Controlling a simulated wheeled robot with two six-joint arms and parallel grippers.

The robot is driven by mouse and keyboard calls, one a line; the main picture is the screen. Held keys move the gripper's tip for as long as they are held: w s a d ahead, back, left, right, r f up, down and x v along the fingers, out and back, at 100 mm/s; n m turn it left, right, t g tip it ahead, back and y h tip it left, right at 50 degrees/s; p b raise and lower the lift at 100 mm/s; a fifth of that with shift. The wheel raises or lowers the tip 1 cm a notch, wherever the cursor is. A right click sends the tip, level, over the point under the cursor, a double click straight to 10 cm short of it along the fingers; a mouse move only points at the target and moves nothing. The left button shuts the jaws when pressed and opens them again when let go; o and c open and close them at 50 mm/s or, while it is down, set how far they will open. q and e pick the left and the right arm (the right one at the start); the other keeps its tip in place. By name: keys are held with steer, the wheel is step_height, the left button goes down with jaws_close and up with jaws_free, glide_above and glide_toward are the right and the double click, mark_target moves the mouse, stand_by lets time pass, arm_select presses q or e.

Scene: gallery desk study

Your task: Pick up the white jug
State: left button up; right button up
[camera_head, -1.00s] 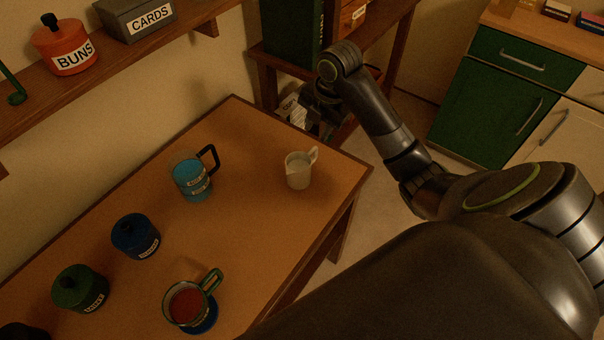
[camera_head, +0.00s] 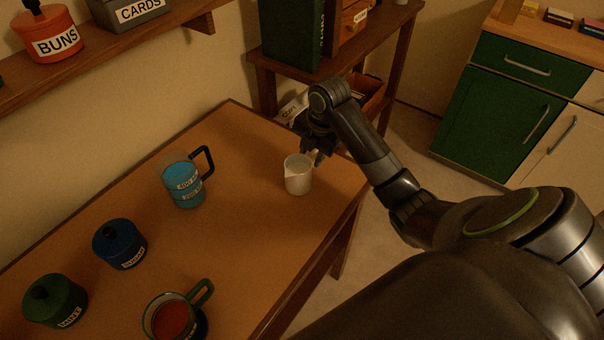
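The white jug (camera_head: 298,176) stands upright on the wooden table (camera_head: 250,240), near its far right corner. Its handle is on the far right side and is partly hidden by my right gripper. My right gripper (camera_head: 315,155) is at the handle side of the jug, its dark fingers pointing down beside the rim. I cannot tell whether the fingers touch the handle or how far apart they are. My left gripper is not in view.
A blue measuring jug (camera_head: 184,186) stands left of the white jug. A blue canister (camera_head: 118,246), a green canister (camera_head: 54,303) and a mug with red liquid (camera_head: 172,320) are nearer. A wooden shelf unit (camera_head: 345,68) stands behind the table.

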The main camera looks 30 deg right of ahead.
steer(key=shift+f, duration=0.4)
steer(key=shift+c, duration=0.2)
jaws_close()
steer(key=shift+w, duration=0.1)
step_height(320, 180, up, 6)
steer(key=shift+f+p, duration=0.15)
steer(key=shift+p, duration=0.3)
step_height(320, 180, up, 3)
steer(key=p, duration=0.3)
steer(key=shift+r+p, duration=0.7)
steer(key=shift+p, duration=0.15)
